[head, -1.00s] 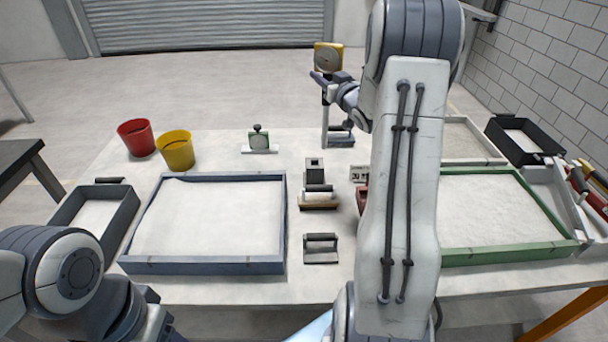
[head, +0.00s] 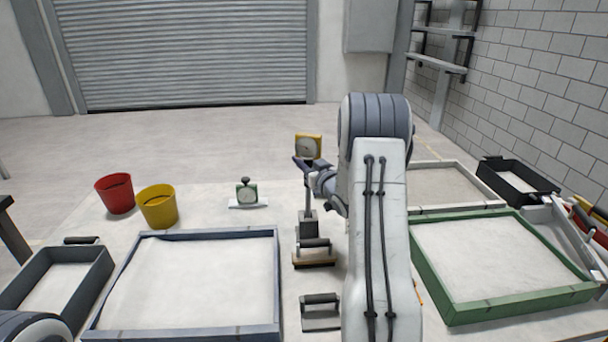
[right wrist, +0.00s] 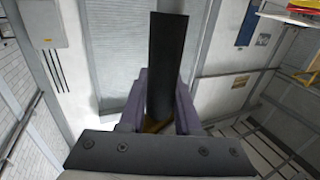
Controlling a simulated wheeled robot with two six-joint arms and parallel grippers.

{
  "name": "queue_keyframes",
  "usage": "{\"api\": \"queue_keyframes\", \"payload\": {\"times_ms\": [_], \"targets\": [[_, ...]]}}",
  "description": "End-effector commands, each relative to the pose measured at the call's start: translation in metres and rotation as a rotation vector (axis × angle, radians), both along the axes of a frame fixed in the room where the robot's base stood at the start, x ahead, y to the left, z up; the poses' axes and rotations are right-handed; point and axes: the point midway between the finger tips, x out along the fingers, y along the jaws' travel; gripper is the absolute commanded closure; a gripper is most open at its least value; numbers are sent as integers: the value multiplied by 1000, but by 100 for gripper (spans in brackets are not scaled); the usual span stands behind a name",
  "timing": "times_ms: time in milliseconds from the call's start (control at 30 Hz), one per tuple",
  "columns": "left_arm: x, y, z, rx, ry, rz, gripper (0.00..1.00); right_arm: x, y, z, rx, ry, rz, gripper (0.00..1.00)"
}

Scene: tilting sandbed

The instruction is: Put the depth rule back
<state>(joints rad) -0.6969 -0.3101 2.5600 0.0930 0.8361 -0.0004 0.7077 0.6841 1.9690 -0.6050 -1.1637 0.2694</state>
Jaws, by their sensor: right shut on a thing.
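My right gripper (head: 314,176) is shut on the depth rule, a tall thing with a yellow dial head (head: 308,147) and a thin dark stem below. In the right wrist view a dark flat bar (right wrist: 166,65) stands between the fingers, with a bit of yellow at its base. The stem points down at a small grey block (head: 307,224) on the table. Its lower end overlaps the block in the picture; I cannot tell whether it is in the block or in front of or above it. My left gripper is out of view.
A handled tool with a brown base (head: 314,257) and a grey handled tool (head: 321,313) lie in front of the block. A blue-rimmed sand tray (head: 278,285) is left, a green-rimmed one (head: 500,311) right.

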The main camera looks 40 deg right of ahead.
Motion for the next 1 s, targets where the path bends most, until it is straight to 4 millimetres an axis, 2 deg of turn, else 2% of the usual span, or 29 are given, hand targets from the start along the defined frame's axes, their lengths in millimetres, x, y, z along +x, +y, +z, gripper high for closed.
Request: {"api": "queue_keyframes", "payload": {"times_ms": [100, 200, 600, 633, 700, 1000], "targets": [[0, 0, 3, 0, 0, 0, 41, 0, -1, -19, 3, 2, -1, 100], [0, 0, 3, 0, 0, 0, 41, 0, -1, -30, 2, 1, -1, 100], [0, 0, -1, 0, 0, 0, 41, 0, -1, -36, 0, -1, -1, 100], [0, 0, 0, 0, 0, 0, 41, 0, 0, -36, 1, 1, -1, 61], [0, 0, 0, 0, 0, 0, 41, 0, 0, -35, 1, 1, -1, 38], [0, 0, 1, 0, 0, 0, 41, -1, 0, -35, 1, 1, -1, 38]]}}
